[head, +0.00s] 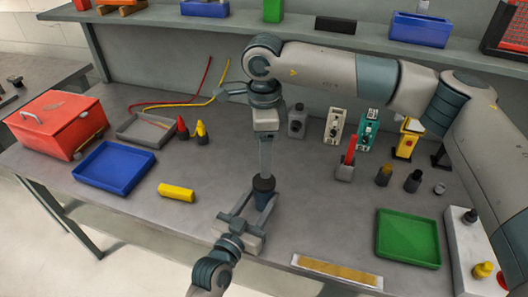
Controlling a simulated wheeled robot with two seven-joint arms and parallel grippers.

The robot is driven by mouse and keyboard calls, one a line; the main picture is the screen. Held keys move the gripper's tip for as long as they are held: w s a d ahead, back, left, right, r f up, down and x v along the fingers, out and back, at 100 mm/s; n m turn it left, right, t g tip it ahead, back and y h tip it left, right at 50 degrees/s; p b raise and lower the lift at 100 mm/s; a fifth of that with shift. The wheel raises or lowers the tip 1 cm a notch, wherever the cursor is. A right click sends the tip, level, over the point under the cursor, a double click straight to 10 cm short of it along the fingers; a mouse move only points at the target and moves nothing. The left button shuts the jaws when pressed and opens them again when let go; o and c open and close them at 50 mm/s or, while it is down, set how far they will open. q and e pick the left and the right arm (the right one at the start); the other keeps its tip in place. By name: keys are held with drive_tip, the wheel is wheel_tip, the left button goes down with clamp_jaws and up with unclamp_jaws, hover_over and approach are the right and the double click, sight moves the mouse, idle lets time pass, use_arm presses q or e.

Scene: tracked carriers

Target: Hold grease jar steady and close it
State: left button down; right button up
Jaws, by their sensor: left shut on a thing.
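The grease jar (262,201) stands upright near the front middle of the bench, with a dark blue body and a black lid (263,184) on top. My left gripper (259,204) reaches in from the bottom and is shut on the jar's body, one finger on each side. My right gripper (264,172) points straight down above the jar, its fingertips at the lid. The fingers show edge-on, so I cannot tell whether they are closed on the lid. The lid sits in line over the jar; whether it is fully seated is too small to tell.
A green tray (408,238) is at the right. Several small bottles and devices stand behind. A shelf (180,18) spans the back.

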sight(264, 181)
drive_tip(key=shift+f, duration=0.1)
drive_tip(key=shift+f, duration=3.9)
drive_tip(key=shift+c, duration=0.7)
drive_tip(key=c, duration=1)
drive_tip(key=shift+o, duration=0.2)
drive_tip(key=o, duration=1.2)
drive_tip(key=shift+o, duration=0.2)
